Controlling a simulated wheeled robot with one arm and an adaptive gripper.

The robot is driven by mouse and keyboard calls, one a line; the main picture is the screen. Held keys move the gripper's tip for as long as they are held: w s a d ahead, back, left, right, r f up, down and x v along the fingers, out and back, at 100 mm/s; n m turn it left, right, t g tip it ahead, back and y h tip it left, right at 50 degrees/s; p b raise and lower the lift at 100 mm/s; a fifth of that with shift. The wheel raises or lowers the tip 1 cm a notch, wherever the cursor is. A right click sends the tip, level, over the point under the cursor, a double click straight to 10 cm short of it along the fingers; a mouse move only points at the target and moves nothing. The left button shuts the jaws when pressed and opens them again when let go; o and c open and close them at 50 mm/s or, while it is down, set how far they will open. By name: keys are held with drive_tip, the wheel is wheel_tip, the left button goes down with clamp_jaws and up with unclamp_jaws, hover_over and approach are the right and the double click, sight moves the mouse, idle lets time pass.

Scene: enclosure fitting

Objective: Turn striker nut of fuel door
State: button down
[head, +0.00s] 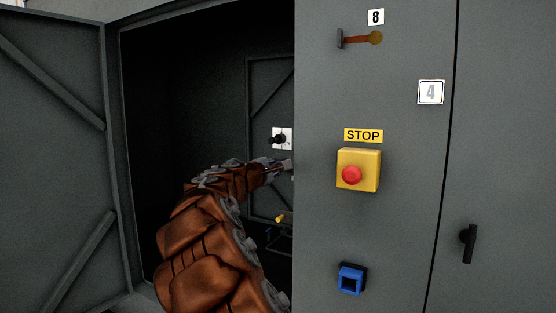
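My brown-sleeved arm reaches through the open doorway into the dark enclosure. My gripper (282,166) is a small grey shape at its end, beside the edge of the grey front panel, which may hide part of it. Whether its fingers are open or shut is too small to tell. Just above it is a white plate (289,136) with a black knob-like part (277,139), on or near a braced inner door-like panel (268,85). I cannot tell whether this panel is the fuel door. I cannot make out a striker nut.
The enclosure's grey door (50,150) stands open at left. The front panel (400,230) at right carries a yellow box with a red stop button (352,175), a blue square fitting (350,279) and a lever (358,39). A black handle (468,243) is farther right.

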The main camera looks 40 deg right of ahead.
drive_tip(key=shift+n+p, duration=0.35)
drive_tip(key=shift+n, duration=0.15)
drive_tip(key=c, duration=1.2)
unclamp_jaws()
drive_tip(key=v, duration=1.2)
